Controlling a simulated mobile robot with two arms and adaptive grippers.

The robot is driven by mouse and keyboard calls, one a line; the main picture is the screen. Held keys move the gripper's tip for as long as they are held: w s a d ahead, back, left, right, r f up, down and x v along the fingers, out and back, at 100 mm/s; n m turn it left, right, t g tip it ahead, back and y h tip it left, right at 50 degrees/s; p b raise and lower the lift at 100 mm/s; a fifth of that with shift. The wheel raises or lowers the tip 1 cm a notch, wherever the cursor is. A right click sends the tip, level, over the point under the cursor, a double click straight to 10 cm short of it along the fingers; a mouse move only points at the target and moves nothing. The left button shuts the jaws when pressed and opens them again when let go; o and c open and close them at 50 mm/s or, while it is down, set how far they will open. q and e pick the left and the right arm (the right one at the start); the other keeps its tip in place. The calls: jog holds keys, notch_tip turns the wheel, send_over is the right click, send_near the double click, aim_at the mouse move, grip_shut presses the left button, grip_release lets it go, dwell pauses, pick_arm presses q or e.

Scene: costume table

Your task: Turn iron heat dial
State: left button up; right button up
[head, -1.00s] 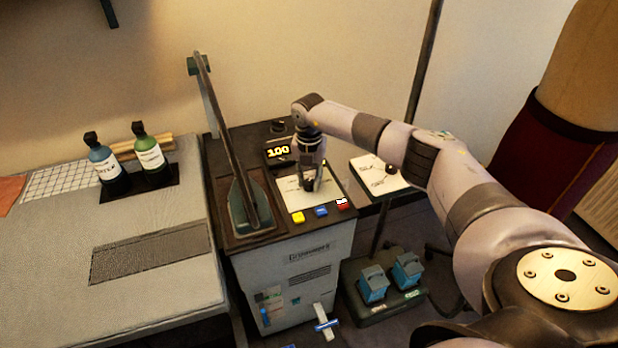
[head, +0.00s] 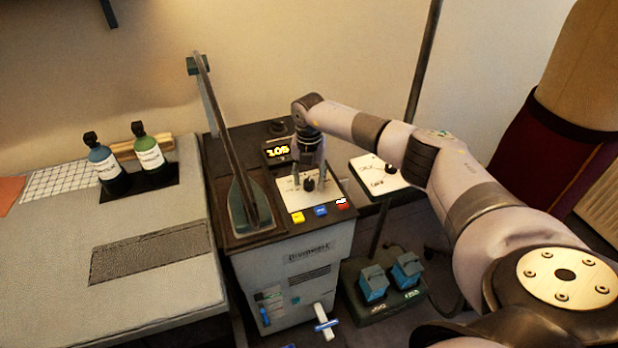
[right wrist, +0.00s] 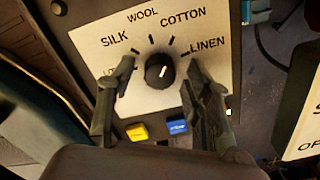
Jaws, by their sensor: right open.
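The heat dial (head: 309,184) is a round black knob on a white panel (head: 327,200) on top of the iron station. In the right wrist view the dial (right wrist: 158,72) carries a white pointer mark tilted a little right of straight up. Labels around it read SILK, WOOL, COTTON and LINEN, with another partly hidden at lower left. My right gripper (right wrist: 159,80) is open, one finger on each side of the dial, with visible gaps. It also shows in the head view (head: 309,178). My left gripper is out of view.
Yellow (head: 298,217), blue (head: 320,211) and red (head: 342,203) buttons line the panel's front edge. The iron (head: 249,205) stands left of the panel. Two bottles (head: 149,158) stand on the ironing surface at left. A second white panel (head: 378,174) is at right.

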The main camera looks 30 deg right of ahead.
aim_at(309, 181)
notch_tip(309, 181, up, 12)
dwell(0.5)
dwell(0.5)
